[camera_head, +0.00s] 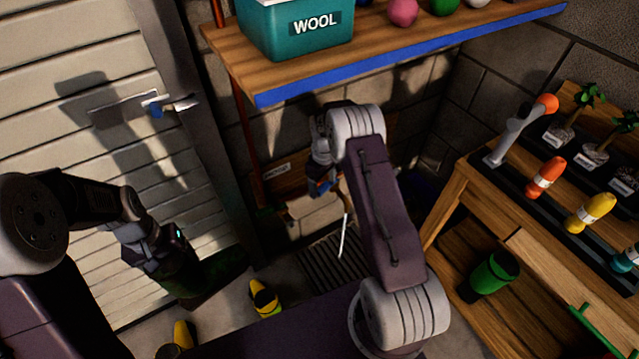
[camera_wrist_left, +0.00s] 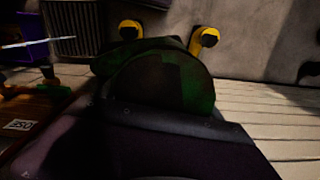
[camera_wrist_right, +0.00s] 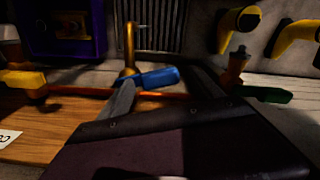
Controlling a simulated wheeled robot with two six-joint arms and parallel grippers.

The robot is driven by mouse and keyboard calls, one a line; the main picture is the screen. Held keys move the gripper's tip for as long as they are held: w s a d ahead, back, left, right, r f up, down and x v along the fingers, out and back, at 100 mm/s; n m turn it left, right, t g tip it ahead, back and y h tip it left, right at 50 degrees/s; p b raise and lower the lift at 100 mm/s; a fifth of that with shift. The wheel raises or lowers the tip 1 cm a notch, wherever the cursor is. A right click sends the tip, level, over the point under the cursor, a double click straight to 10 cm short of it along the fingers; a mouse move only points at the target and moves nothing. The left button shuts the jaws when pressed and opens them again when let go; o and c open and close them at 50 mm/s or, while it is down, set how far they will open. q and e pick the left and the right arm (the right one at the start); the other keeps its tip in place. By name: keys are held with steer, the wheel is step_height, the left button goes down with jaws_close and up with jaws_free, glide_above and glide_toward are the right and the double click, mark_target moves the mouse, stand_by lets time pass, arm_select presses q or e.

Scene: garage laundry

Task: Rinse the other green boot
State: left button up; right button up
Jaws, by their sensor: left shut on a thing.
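My left gripper (camera_head: 172,255) is shut on a dark green boot (camera_head: 208,272) near the slatted door. The boot fills the middle of the left wrist view (camera_wrist_left: 165,80); its lower end is not clear there. My right gripper (camera_head: 325,188) is at the wall pipework. In the right wrist view its spread fingers (camera_wrist_right: 165,90) flank a blue tap handle (camera_wrist_right: 150,77), and contact is unclear. A brass spout (camera_wrist_right: 129,45) stands beyond the handle. A thin pale stream (camera_head: 344,238), apparently water, falls above the floor grate (camera_head: 335,262).
Yellow-and-dark objects (camera_head: 264,297) stand on the floor near the boot. A wooden shelf (camera_head: 400,45) with a teal WOOL box (camera_head: 297,35) overhangs the taps. Yellow (camera_wrist_right: 22,79) and green (camera_wrist_right: 262,94) handles flank the blue one.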

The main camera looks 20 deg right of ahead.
arm_select(q)
step_height(320, 180, up, 2)
steer(key=shift+r+p, duration=0.1)
steer(key=shift+p, duration=1)
arm_select(e)
step_height(320, 180, up, 8)
steer(key=shift+f, duration=0.25)
